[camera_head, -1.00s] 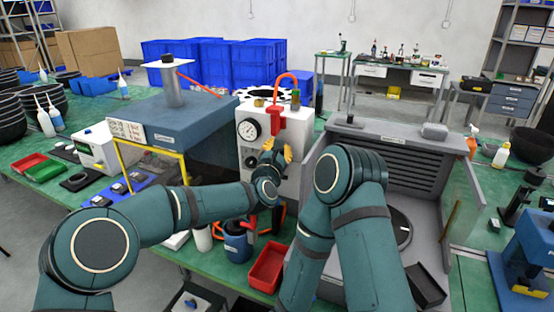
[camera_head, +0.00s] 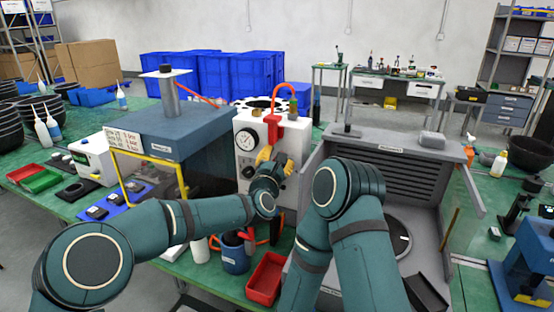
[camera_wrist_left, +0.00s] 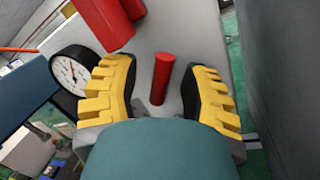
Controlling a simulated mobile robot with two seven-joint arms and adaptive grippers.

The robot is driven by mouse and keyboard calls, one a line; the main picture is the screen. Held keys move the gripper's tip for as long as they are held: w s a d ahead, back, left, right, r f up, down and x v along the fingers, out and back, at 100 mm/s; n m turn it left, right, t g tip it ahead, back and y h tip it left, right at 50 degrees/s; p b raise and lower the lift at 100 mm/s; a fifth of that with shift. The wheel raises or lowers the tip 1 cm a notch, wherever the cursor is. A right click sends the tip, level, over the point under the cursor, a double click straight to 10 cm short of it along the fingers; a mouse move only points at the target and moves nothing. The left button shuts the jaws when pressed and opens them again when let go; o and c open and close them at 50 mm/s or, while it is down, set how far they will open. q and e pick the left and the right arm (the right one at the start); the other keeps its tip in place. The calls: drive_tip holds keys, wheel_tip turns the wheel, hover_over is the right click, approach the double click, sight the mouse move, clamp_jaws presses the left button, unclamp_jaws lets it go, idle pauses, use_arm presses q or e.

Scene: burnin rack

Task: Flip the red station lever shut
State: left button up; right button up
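The white station (camera_head: 249,166) with a round gauge (camera_head: 246,138) stands at the middle of the bench. A red rod (camera_wrist_left: 160,84), which looks like the lever's handle, sticks out from the station face between my left gripper's fingers in the left wrist view. My left gripper (camera_head: 274,160) is open, its yellow fingers on either side of the rod with visible gaps. In the head view the gripper hides the rod. A larger red part (camera_head: 273,131) is on the station's upper front, above the gripper. My right arm is folded in front; its gripper is not seen.
A blue-grey press-like box (camera_head: 170,125) with a yellow frame stands left of the station. A grey open chamber (camera_head: 385,140) stands close on the right. A red tray (camera_head: 266,279) and a blue mug (camera_head: 235,257) are below my left wrist.

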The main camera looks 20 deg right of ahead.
use_arm(q)
drive_tip(key=v, duration=1.2)
drive_tip(key=shift+f, duration=0.1)
idle(0.4)
